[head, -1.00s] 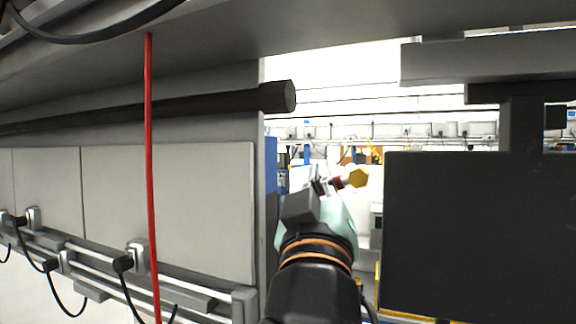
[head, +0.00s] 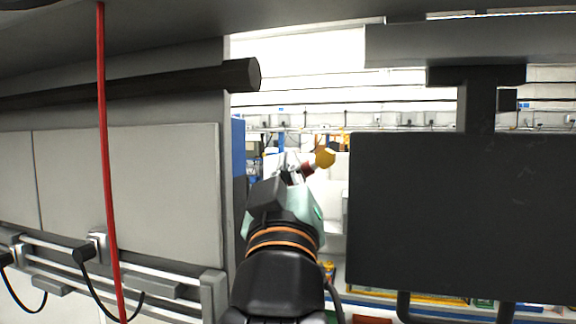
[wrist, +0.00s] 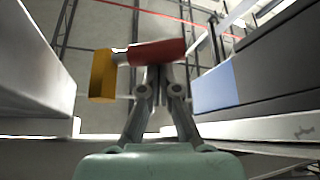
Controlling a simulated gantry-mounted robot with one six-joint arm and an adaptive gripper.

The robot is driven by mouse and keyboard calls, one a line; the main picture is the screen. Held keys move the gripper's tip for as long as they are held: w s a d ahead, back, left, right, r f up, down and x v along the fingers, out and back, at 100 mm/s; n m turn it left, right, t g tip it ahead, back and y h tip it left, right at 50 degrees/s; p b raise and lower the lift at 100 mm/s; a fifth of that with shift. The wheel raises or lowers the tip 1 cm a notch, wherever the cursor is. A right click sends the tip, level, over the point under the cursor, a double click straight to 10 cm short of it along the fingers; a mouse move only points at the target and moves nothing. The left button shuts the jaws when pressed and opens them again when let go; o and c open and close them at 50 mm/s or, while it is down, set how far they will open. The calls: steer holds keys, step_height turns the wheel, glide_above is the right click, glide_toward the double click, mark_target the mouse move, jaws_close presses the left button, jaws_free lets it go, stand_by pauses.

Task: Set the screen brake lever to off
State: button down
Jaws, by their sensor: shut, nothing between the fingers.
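A red piece (head: 307,169) with a yellow hexagonal end (head: 325,158) shows just beyond my gripper in the head view; it looks like the brake lever, though I see no label. In the wrist view the red bar (wrist: 157,52) lies across the fingertips and the yellow end (wrist: 103,75) is to its left. My gripper (wrist: 158,78) is shut, its fingertips together at the red bar's lower edge. I cannot tell whether they touch it. In the head view my gripper (head: 291,174) is small and partly hidden by my wrist. The large dark screen (head: 460,210) stands to the right.
A grey panelled wall (head: 165,190) with a rail and black cables is at the left. A red cord (head: 104,150) hangs before it. A dark round bar (head: 240,75) juts out above. My arm is in the gap between wall and screen.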

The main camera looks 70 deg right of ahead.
steer(key=shift+s+d+f+b, duration=0.2)
steer(key=shift+s+f+b, duration=0.25)
steer(key=shift+s+f, duration=1.35)
steer(key=shift+s, duration=0.05)
steer(key=w+a, duration=0.1)
steer(key=w, duration=0.3)
steer(key=s+a+b, duration=0.1)
steer(key=s+a, duration=0.5)
steer(key=a, duration=0.2)
steer(key=shift+b, duration=0.4)
steer(key=shift+a, duration=0.1)
